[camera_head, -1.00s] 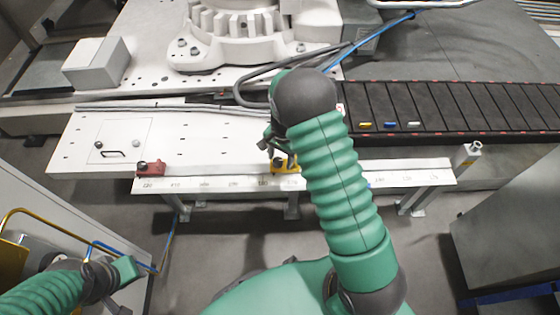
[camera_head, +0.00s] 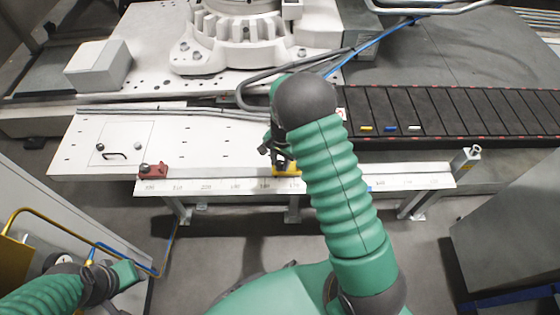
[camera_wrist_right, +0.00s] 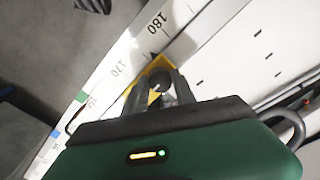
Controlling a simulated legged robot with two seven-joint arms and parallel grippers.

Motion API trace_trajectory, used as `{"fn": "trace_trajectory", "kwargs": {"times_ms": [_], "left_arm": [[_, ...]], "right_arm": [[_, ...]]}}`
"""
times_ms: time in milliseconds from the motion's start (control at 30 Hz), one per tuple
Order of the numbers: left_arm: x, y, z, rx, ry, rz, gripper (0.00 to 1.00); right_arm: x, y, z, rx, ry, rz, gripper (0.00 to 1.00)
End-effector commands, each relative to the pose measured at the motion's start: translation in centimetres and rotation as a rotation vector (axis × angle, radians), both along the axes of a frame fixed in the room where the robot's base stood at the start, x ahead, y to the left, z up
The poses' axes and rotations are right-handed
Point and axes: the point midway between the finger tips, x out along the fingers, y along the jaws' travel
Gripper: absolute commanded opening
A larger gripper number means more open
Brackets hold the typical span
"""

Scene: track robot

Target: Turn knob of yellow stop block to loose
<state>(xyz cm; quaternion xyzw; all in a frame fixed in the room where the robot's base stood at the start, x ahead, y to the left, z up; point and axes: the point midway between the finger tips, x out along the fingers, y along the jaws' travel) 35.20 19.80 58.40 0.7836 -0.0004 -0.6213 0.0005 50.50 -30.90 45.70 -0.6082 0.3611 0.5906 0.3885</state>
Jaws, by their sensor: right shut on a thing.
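The yellow stop block (camera_head: 287,172) sits on the white rail with the printed scale, partly covered by my right arm and gripper. My right gripper (camera_head: 281,160) is above the block with its fingers down at it. In the right wrist view the yellow block (camera_wrist_right: 147,82) lies between and behind the fingers, beside the scale near 170. My right gripper (camera_wrist_right: 160,90) is shut on the dark round knob (camera_wrist_right: 161,81) on top of the block. My left arm is at the lower left of the head view; its finger opening is not clear.
A red stop block (camera_head: 152,171) stands on the same rail (camera_head: 222,186) to the left. A white panel with a handle (camera_head: 115,155) lies behind it. A dark conveyor (camera_head: 450,112) with small coloured pieces is at the right. A grey cable loops behind my right wrist.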

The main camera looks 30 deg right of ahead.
Motion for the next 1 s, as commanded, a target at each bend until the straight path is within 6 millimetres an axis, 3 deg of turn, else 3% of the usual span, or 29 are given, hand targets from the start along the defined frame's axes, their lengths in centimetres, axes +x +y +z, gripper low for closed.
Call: {"fn": "trace_trajectory", "kwargs": {"times_ms": [367,1000], "left_arm": [[0.0,0.0,2.6,0.0,0.0,0.0,0.36],[0.0,0.0,7.8,0.0,0.0,0.0,0.36]], "right_arm": [[0.2,-0.1,0.5,0.0,-0.003,0.207,0.0],[0.5,-0.1,0.5,-0.003,-0.006,0.814,0.0]]}}
